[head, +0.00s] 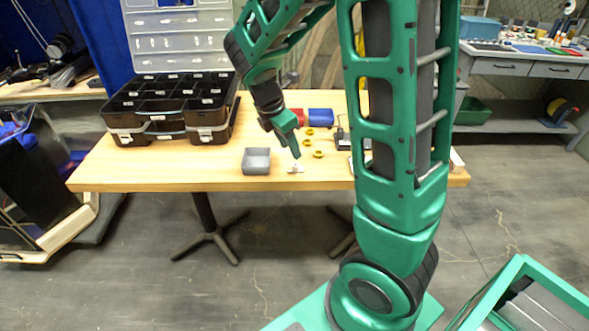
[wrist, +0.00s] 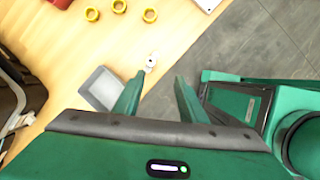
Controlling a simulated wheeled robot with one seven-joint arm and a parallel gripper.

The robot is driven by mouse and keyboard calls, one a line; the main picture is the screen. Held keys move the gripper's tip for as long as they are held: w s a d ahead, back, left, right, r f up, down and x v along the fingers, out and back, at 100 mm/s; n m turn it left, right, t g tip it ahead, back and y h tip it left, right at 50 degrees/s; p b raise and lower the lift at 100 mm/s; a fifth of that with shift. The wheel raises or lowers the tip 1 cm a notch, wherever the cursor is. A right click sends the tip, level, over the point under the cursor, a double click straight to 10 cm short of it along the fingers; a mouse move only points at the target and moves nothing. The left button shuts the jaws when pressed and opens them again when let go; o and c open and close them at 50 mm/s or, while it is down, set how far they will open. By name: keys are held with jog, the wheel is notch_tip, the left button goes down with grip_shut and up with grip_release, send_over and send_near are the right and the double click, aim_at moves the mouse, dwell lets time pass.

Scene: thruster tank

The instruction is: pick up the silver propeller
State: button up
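The silver propeller (head: 296,168) is a small pale piece lying on the wooden table near its front edge, just right of a grey bin. In the wrist view the propeller (wrist: 151,63) lies just beyond the fingertips, nearer the left finger, close to the table edge. My gripper (head: 296,152) hangs over the table just above the propeller. In the wrist view my gripper (wrist: 160,76) has its two fingers apart with nothing held between them. The exact height above the table is hard to tell.
The grey bin (head: 257,161) stands close left of the propeller. Several yellow rings (head: 318,154) lie behind and to the right. Blue (head: 320,117) and red bins stand at the back. A black organizer case (head: 172,104) fills the left table side. The front left tabletop is clear.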

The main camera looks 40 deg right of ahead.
jog(key=w+f+n, duration=0.1)
jog(key=w+n, duration=0.1)
send_over(295, 166)
jog(key=a, duration=0.3)
notch_tip(295, 166, down, 5)
jog(key=shift+d, duration=0.15)
jog(key=x, duration=0.2)
jog(key=d+x, duration=0.1)
jog(key=x, duration=0.1)
jog(key=shift+r, duration=0.2)
jog(key=shift+d+f, duration=0.15)
jog(key=shift+f, duration=0.5)
grip_shut()
